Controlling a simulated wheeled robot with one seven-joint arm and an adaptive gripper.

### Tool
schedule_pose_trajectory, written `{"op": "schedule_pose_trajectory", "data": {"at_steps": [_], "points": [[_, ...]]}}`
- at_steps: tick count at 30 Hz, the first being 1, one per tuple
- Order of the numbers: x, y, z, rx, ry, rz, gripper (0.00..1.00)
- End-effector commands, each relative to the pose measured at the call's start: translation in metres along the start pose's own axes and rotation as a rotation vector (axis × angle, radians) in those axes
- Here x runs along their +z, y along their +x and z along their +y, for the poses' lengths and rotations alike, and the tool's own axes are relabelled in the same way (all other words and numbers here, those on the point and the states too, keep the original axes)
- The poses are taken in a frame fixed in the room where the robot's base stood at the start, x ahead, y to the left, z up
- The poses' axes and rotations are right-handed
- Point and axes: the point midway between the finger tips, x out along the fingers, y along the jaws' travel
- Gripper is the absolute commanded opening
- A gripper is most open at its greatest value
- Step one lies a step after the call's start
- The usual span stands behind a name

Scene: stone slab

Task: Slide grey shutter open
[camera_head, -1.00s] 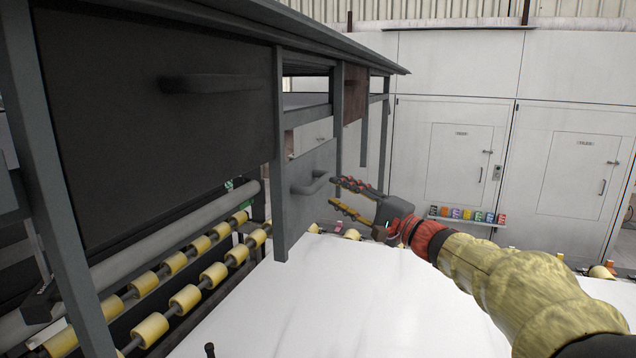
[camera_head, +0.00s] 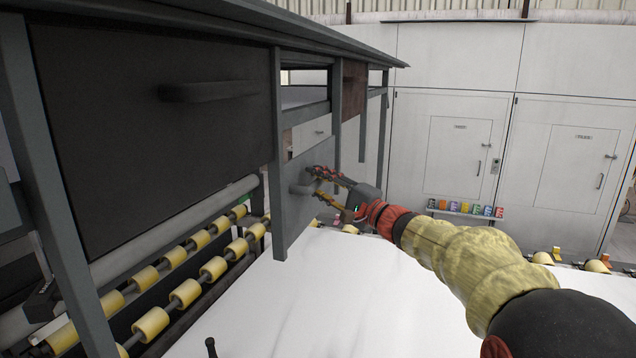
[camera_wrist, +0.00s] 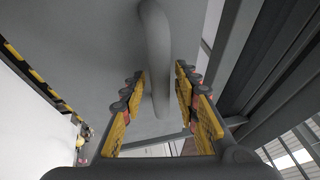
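The grey shutter (camera_head: 292,222) is a flat panel hanging in the dark frame, with a curved grey bar handle (camera_head: 300,189) on its face. My gripper (camera_head: 316,182) is at that handle, reaching in from the right. In the wrist view the shutter (camera_wrist: 105,45) fills the upper middle, and its handle (camera_wrist: 155,45) runs down between my two yellow fingers. The fingers of my gripper (camera_wrist: 160,74) are spread, one on each side of the handle, with visible gaps. In the head view the fingertips partly hide the handle.
A black panel with its own handle (camera_head: 210,91) is at the left, and a brownish-red panel (camera_head: 354,88) is farther back. Frame posts (camera_head: 277,120) stand close beside the grey shutter. Yellow rollers (camera_head: 151,321) and a white slab (camera_head: 330,300) lie below.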

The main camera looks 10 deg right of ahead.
Motion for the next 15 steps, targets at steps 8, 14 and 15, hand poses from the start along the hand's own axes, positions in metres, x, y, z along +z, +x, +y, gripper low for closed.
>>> {"op": "schedule_pose_trajectory", "data": {"at_steps": [8,14,15], "points": [[-0.0001,-0.0002,0.0,0.0,0.0,0.0,0.13],[-0.0001,-0.0002,0.0003,0.001,0.001,0.0,0.02],[-0.0001,-0.0003,0.0004,0.001,0.001,0.0,0.0]]}}
